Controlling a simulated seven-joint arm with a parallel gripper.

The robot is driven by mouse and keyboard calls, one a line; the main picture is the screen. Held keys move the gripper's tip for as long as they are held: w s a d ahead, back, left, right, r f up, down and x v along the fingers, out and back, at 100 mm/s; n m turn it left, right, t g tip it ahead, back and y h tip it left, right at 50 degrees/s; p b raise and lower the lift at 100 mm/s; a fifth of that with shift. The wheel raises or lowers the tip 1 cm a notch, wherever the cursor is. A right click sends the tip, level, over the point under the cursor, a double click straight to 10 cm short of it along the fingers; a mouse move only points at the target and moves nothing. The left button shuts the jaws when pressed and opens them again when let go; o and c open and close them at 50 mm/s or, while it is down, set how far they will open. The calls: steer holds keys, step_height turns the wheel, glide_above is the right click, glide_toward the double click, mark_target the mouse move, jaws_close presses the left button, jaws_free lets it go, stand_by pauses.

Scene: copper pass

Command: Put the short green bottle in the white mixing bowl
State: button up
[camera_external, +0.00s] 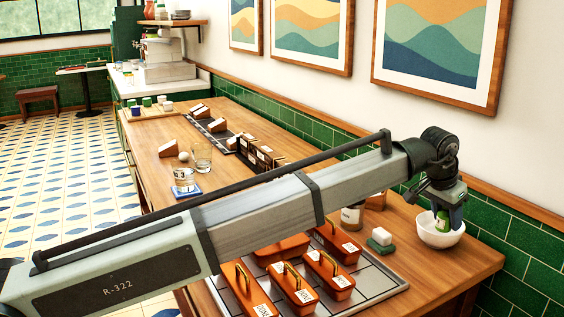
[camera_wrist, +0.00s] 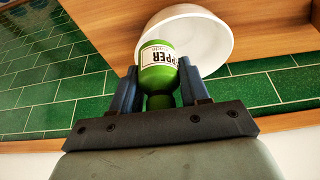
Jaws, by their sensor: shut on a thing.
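The short green bottle (camera_wrist: 158,78) has a white label with black letters, partly readable as "PPER". My gripper (camera_wrist: 160,90) is shut on it, with one blue finger on each side. The white mixing bowl (camera_wrist: 205,28) is just beyond the bottle in the wrist view, and the bottle overlaps its rim there. In the external view the bowl (camera_external: 436,239) stands at the right end of the wooden counter. The bottle (camera_external: 443,219) shows there below my gripper (camera_external: 448,212), over the bowl's opening. I cannot tell whether the bottle touches the bowl.
Several orange lidded containers (camera_external: 292,284) with brass handles stand on a metal tray (camera_external: 376,283) left of the bowl. A green-and-white block (camera_external: 381,238) and a jar (camera_external: 351,217) stand nearer the bowl. The green tiled wall (camera_external: 495,220) is close behind it.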

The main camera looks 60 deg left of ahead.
steer(key=o, duration=1.1)
steer(key=shift+r, duration=0.5)
steer(key=v, duration=1.2)
steer(key=shift+r, duration=0.15)
